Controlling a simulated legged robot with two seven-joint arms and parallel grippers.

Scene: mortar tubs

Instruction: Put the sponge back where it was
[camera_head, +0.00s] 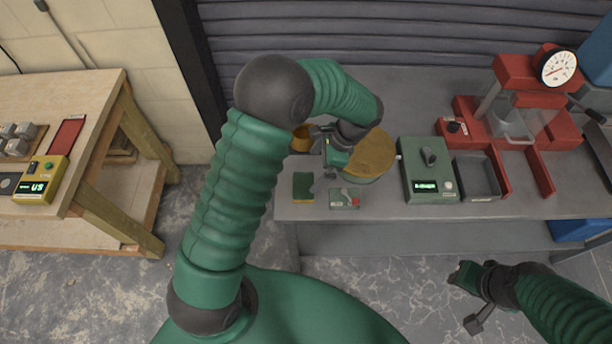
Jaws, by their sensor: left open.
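A flat green block with a yellow edge, which looks like the sponge (303,187), lies near the front edge of the grey bench (400,210). My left arm reaches over the bench, and my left gripper (331,160) is open, behind and to the right of the sponge and apart from it. The gripper partly covers a round tub with a tan top (372,155). My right gripper (470,299) is low at the right, in front of the bench over the floor; its jaws are too unclear to read.
A small green box with a red knob (344,199) sits right of the sponge. An orange-yellow cup (302,138) stands behind. A green device (428,170), a grey tray (476,177) and a red press (520,110) fill the right. A wooden table (95,100) stands left.

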